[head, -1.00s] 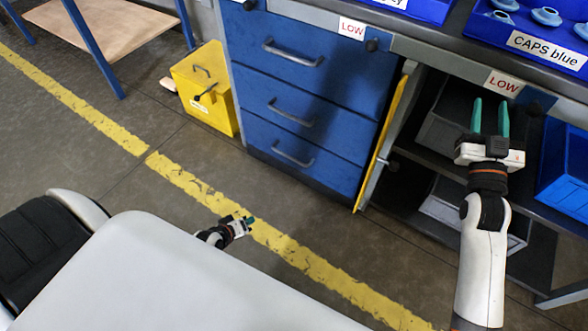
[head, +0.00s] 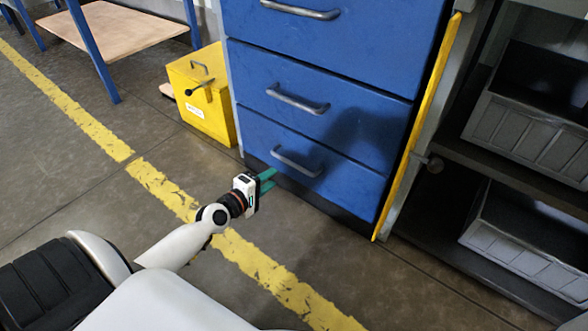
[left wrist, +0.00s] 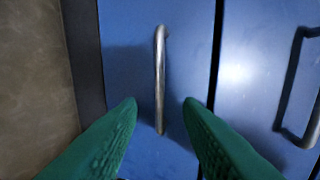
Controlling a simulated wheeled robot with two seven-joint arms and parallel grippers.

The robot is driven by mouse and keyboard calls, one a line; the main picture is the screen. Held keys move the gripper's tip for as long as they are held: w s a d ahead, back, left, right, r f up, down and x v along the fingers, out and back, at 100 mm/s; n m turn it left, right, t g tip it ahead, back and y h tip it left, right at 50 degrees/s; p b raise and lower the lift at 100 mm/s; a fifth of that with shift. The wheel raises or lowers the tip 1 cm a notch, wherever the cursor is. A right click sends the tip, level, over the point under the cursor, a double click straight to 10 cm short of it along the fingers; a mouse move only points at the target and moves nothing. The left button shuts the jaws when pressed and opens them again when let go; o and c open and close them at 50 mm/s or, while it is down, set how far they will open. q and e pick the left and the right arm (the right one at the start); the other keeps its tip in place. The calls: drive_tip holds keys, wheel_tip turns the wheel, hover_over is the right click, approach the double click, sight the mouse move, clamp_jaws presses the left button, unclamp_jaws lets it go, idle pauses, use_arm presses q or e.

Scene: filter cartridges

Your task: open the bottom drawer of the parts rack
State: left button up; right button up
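The parts rack has a stack of blue drawers, and the bottom drawer (head: 330,185) is shut. Its grey bar handle (head: 297,162) runs across its front. My left gripper (head: 268,181) is open in front of the bottom drawer, just left of and below the handle in the head view. In the left wrist view, the handle (left wrist: 160,80) stands upright in the picture between the two green fingertips (left wrist: 160,104), with a gap on each side. The bottom drawer front (left wrist: 125,65) fills the middle there. My right gripper is out of the head view.
A middle drawer (head: 310,105) sits above. A yellow-edged door (head: 418,130) stands open right of the drawers, beside shelves with grey bins (head: 530,120). A yellow box (head: 205,95) stands on the floor at left. The floor before the drawers is clear.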

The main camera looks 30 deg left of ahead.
sight(292, 162)
use_arm(q)
drive_tip(key=b+x, duration=0.3)
drive_tip(key=x, duration=0.8)
drive_tip(key=shift+d+b, duration=0.1)
drive_tip(key=shift+b, duration=0.2)
clamp_jaws()
